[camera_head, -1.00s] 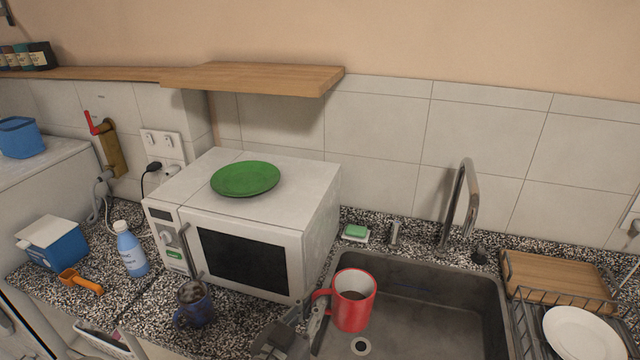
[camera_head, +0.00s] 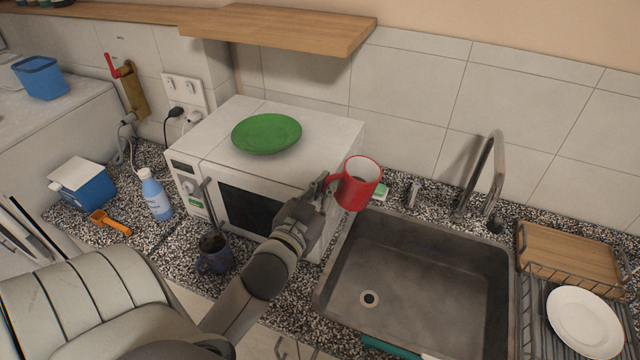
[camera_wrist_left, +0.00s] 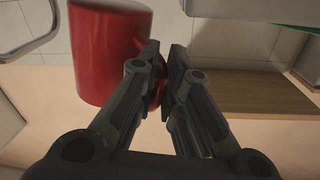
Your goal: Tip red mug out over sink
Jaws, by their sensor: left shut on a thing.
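The red mug (camera_head: 361,184) is held up near the right front corner of the microwave, by the sink's back left corner. My left gripper (camera_head: 329,187) is shut on the mug's handle. In the left wrist view the mug (camera_wrist_left: 105,50) sits left of the gripper's fingers (camera_wrist_left: 160,75), which close around the handle. The steel sink (camera_head: 425,300) lies below and to the right of the mug, with a drain near its left. My right gripper is not in view.
The white microwave (camera_head: 215,115) carries a green plate (camera_head: 266,133). A dark blue mug (camera_head: 214,254) stands on the counter before it. The tap (camera_head: 490,175) rises behind the sink. A rack with a white plate (camera_head: 584,322) stands right. A wooden shelf (camera_head: 290,28) hangs above.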

